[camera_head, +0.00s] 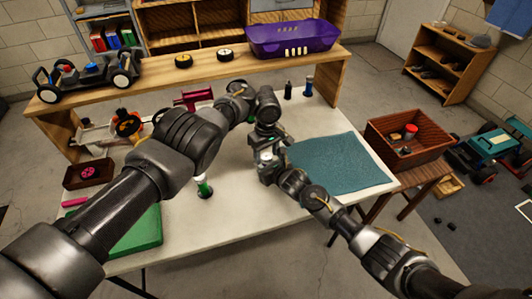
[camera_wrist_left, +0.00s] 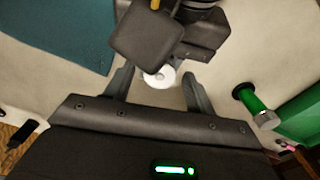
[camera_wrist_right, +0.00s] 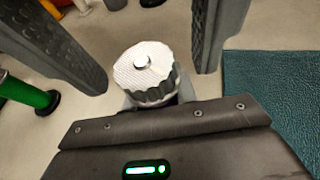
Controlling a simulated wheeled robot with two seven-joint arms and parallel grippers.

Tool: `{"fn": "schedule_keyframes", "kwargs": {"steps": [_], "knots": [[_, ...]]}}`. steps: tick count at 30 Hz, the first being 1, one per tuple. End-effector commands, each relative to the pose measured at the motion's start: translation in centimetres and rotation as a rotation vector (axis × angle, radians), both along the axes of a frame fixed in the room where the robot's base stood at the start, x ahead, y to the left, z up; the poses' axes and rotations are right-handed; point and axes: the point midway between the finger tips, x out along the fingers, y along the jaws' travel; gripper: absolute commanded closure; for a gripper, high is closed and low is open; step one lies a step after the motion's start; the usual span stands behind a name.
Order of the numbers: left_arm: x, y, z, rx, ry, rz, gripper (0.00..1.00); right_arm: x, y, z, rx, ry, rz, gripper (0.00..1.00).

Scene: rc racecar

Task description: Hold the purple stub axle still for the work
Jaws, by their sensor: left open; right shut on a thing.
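I cannot make out a purple stub axle in any view. My right gripper (camera_wrist_right: 150,45) is shut on a white, ribbed round part (camera_wrist_right: 146,72) with a small knob on top; its two fingers stand wide apart on either side. In the left wrist view a white disc (camera_wrist_left: 160,77) shows between my left gripper's fingertips (camera_wrist_left: 158,88), below the dark body of my right gripper. My left gripper is open. In the head view both grippers meet over the middle of the table, and their fingers are largely hidden there.
A green cylinder (camera_head: 203,187) stands on the white table (camera_head: 225,225), left of the grippers. A teal mat (camera_head: 343,163) lies to the right, a green tray (camera_head: 138,235) front left. A purple bin (camera_head: 290,38) and a car chassis (camera_head: 85,78) sit on the back shelf.

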Motion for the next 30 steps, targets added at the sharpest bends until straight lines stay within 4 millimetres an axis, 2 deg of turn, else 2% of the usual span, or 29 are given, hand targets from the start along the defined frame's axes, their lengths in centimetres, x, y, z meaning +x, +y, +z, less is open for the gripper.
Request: {"fn": "schedule_keyframes", "kwargs": {"steps": [4,12,15,19,27,30], "knots": [[0.02,0.01,0.02,0.000,0.000,0.000,0.45,-0.01,0.02,0.00,0.000,0.000,0.000,0.97],[0.02,0.01,0.04,0.000,0.000,0.000,0.80,-0.01,0.01,0.00,0.000,0.000,0.000,0.97],[0.02,0.01,0.05,0.000,0.000,0.000,0.90,-0.01,0.01,0.00,0.000,0.000,0.000,0.97],[0.01,0.00,0.06,0.000,0.000,-0.049,0.90,0.00,0.00,0.00,0.000,0.000,0.000,0.97],[0.03,-0.01,0.08,0.000,0.000,-0.346,0.90,0.00,-0.02,-0.01,0.000,0.000,0.000,0.97],[0.03,-0.01,0.08,0.000,0.000,-0.404,0.90,0.00,-0.03,-0.01,0.000,0.000,0.000,0.97]]}}
